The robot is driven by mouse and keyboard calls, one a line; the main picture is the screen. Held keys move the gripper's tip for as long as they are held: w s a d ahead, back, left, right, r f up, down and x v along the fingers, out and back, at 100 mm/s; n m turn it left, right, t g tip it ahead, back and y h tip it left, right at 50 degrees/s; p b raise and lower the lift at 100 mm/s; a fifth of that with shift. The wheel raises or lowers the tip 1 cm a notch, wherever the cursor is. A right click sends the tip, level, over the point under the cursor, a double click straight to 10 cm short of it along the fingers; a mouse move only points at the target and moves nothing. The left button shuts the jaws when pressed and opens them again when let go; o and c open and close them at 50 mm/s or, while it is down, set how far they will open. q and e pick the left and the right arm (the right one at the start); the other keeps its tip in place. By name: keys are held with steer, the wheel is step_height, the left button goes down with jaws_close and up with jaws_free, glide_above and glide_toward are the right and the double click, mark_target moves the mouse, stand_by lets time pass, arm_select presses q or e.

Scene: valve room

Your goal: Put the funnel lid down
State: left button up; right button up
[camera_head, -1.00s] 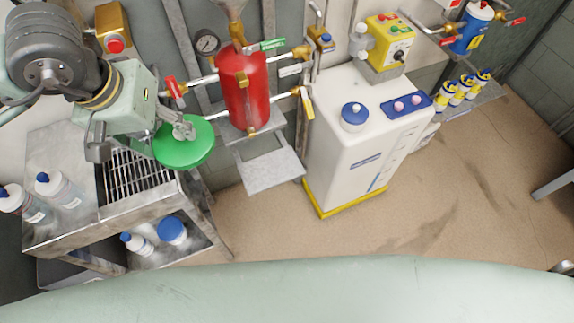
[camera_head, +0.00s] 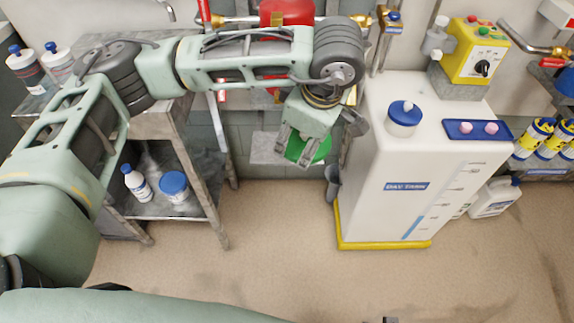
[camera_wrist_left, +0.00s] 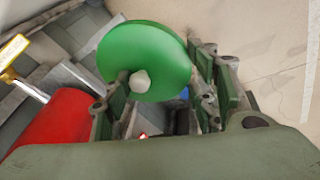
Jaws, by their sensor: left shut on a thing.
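The funnel lid is a round green disc (camera_head: 322,149), partly hidden by my left gripper (camera_head: 299,154) in the head view. In the left wrist view the lid (camera_wrist_left: 150,48) shows a pale knob near its edge. My left gripper (camera_wrist_left: 158,98) is shut on the lid, though the exact contact is hard to see. It holds the lid near the grey metal shelf (camera_head: 264,147) below the red tank, left of the white tank. I cannot tell the height above the shelf. My right gripper is not in view.
The white tank (camera_head: 390,185) with a blue cap stands close to the right of my left gripper. The red tank (camera_head: 287,12) is behind my arm and also shows in the wrist view (camera_wrist_left: 52,122). A metal cart (camera_head: 180,130) with bottles stands left. The floor in front is clear.

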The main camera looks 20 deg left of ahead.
arm_select(q)
steer(key=f, duration=0.1)
steer(key=f+n+b, duration=0.1)
steer(key=d+f, duration=0.1)
steer(key=shift+w+d+n+b, duration=0.1)
steer(key=shift+w+n+b, duration=0.2)
steer(key=shift+n, duration=0.1)
steer(key=shift+w+f+g, duration=0.1)
steer(key=shift+w+g, duration=0.05)
steer(key=shift+g, duration=0.15)
steer(key=shift+n+y, duration=0.3)
steer(key=w+a+f, duration=0.4)
steer(key=w+a, duration=0.1)
steer(key=w+a+f, duration=0.2)
steer(key=w, duration=0.1)
steer(key=shift+w+a+f+b, duration=0.2)
steer(key=shift+a+f+b, duration=0.05)
steer(key=shift+f+b, duration=0.1)
step_height(320, 180, down, 4)
steer(key=shift+r, duration=0.15)
steer(key=shift+w+f, duration=0.1)
steer(key=shift+f, duration=0.1)
steer(key=o, duration=1.6)
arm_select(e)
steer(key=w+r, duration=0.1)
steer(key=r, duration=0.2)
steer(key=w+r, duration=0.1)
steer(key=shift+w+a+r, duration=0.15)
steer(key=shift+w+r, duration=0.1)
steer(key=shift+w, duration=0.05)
